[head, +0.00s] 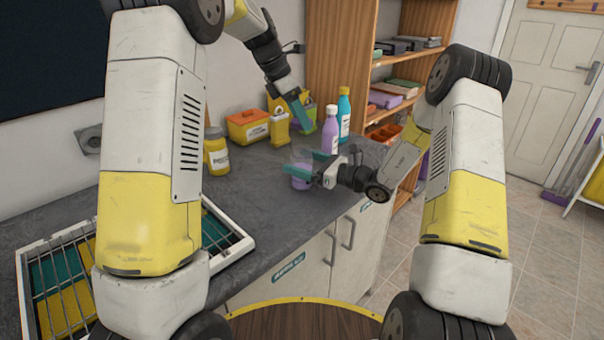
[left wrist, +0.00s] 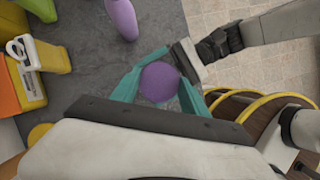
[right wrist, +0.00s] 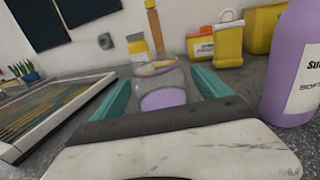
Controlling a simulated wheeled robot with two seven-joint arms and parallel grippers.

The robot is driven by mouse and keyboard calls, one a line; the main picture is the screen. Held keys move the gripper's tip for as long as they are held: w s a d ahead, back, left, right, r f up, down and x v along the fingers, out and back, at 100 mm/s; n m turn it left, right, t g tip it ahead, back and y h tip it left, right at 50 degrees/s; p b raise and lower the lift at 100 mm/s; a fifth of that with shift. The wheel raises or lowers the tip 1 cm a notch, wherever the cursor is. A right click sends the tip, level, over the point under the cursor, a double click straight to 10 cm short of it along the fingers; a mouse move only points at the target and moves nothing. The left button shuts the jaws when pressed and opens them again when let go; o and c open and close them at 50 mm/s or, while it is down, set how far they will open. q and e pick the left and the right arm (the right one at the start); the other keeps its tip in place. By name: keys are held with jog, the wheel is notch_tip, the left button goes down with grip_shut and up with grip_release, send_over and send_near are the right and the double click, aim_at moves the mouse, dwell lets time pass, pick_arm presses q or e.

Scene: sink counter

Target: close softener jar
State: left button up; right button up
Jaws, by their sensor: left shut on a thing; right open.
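The softener jar (head: 301,172) is a clear tub with purple inside, standing on the counter. In the right wrist view the jar (right wrist: 163,88) is between the fingers of my right gripper (right wrist: 160,90), one on each side. This gripper (head: 312,169) is open in the head view; I cannot tell whether it touches the jar. My left gripper (head: 303,120) is above the jar, fingers pointing down. In the left wrist view it is shut on a round purple lid (left wrist: 160,82), which hides what is beneath. The lid is not clearly visible in the head view.
A purple bottle (head: 331,130) and a blue bottle (head: 344,112) stand behind the jar. A yellow jar (head: 217,155), a yellow jug (head: 279,130) and an orange box (head: 246,127) are at the back. A white rack (head: 240,243) lies left. The counter between is clear.

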jog(key=shift+c, duration=0.2)
grip_shut()
pick_arm(q)
jog(key=shift+f, duration=2.45)
jog(key=shift+f, duration=0.9)
jog(key=shift+f, duration=0.55)
